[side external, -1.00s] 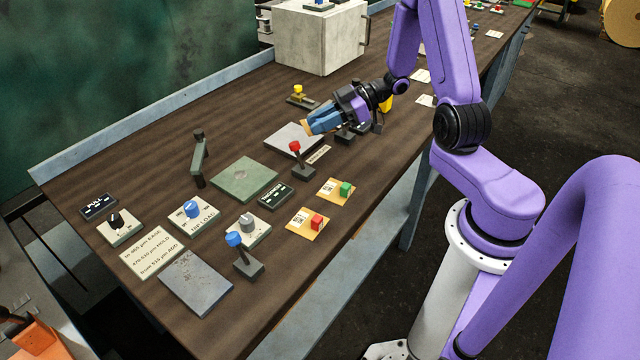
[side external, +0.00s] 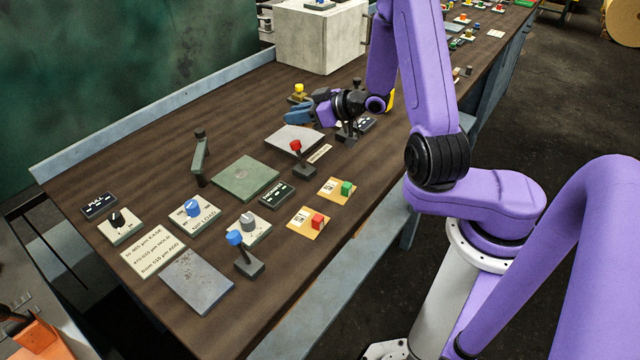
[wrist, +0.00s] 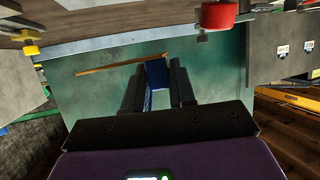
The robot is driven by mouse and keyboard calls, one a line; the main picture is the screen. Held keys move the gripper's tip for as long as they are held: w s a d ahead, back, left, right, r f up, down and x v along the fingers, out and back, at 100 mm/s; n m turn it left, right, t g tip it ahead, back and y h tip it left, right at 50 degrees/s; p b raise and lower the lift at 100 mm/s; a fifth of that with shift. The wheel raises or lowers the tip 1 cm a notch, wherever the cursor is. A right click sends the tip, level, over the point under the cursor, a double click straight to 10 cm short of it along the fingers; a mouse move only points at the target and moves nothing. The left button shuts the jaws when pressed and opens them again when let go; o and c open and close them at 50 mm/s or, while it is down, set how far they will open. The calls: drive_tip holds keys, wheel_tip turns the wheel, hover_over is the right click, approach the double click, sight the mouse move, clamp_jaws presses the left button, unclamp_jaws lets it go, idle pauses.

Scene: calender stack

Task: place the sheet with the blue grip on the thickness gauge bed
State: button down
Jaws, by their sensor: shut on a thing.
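My gripper (wrist: 157,82) is shut on a blue grip (wrist: 157,73) in the wrist view. A thin tan strip (wrist: 120,65), apparently the sheet seen nearly edge-on, runs left from the grip. In the side view my gripper (side external: 300,113) is near the back of the bench, above and behind a grey plate (side external: 291,137); the sheet cannot be made out there. A green square plate (side external: 245,178), which looks like the thickness gauge bed, lies bare nearer the front left. It has a dark label at its right corner.
An upright post with an arm (side external: 200,158) stands left of the green plate. A red-knobbed lever (side external: 296,147) stands between the plates' right sides. A yellow-knobbed piece (side external: 299,92) is behind my gripper. A blue-knobbed lever (side external: 236,240) and grey-blue plate (side external: 197,281) are in front.

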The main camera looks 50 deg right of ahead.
drive_tip(key=shift+s+d+m+h, duration=0.1)
drive_tip(key=shift+s+m+h, duration=0.3)
drive_tip(key=shift+m+h, duration=0.35)
drive_tip(key=shift+s+d+m+t+h, duration=0.15)
drive_tip(key=shift+s+d+m+h, duration=0.1)
drive_tip(key=shift+s+m+h, duration=0.3)
drive_tip(key=shift+s+d+m+t+h, duration=0.15)
drive_tip(key=shift+s+d+m+h, duration=0.1)
drive_tip(key=shift+s+m+h, duration=0.25)
drive_tip(key=shift+v, duration=2.1)
drive_tip(key=shift+r, duration=0.15)
drive_tip(key=shift+w, duration=0.1)
drive_tip(key=s+d+f+n+g+y, duration=0.2)
drive_tip(key=s+n+g+y, duration=0.5)
drive_tip(key=s+n+y, duration=0.4)
drive_tip(key=shift+s+d+n+y, duration=0.35)
drive_tip(key=shift+n+y, duration=0.15)
drive_tip(key=shift+n, duration=0.4)
drive_tip(key=shift+w+f, duration=0.1)
drive_tip(key=shift+f, duration=0.05)
